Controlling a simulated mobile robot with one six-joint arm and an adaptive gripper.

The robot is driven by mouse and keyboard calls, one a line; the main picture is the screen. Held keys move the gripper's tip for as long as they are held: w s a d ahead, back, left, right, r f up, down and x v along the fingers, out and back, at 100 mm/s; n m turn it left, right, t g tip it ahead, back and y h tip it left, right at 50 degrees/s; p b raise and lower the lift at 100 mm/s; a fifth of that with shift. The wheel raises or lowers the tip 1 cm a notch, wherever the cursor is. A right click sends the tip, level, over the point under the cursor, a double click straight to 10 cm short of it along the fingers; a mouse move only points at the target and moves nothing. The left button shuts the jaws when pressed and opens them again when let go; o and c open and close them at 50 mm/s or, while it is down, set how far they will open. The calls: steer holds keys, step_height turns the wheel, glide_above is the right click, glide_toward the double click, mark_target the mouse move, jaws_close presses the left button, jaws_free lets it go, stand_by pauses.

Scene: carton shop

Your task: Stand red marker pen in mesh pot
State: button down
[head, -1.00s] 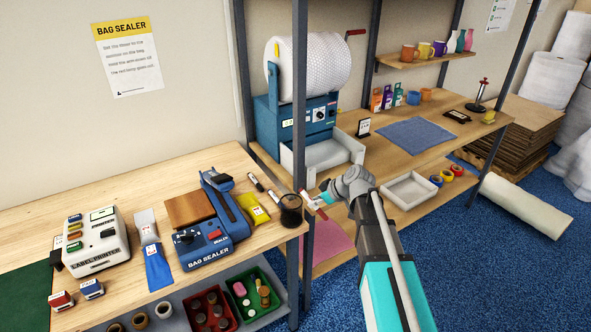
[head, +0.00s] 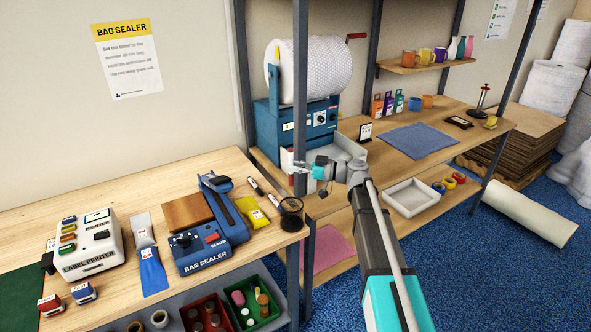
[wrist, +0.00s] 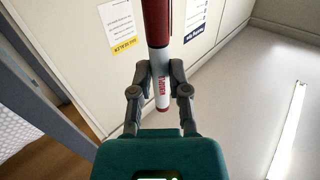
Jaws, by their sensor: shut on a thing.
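My gripper (head: 300,168) is shut on the red marker pen (head: 290,160). In the wrist view the red marker pen (wrist: 160,60) is a red and white stick with red lettering, pinched between both fingers (wrist: 155,90). In the head view it looks small and roughly upright at the fingertips; its exact tilt is hard to tell. The dark mesh pot (head: 291,218) stands at the right end of the near bench. My gripper appears above the pot, with a gap between them.
Two dark-and-white pens (head: 254,186) lie left of the pot, near a yellow packet (head: 252,212) and the blue bag sealer (head: 210,235). A white tray (head: 411,198) sits on the lower shelf to the right.

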steer(key=shift+f, duration=0.2)
stand_by(0.4)
steer(key=shift+f+b, duration=6.45)
steer(key=shift+b, duration=0.2)
steer(key=c, duration=0.5)
jaws_free()
steer(key=shift+c, duration=0.2)
steer(key=shift+d, duration=0.1)
steer(key=s+d, duration=0.1)
steer(key=d, duration=1)
steer(key=shift+s+d, duration=0.35)
steer(key=shift+s, duration=0.05)
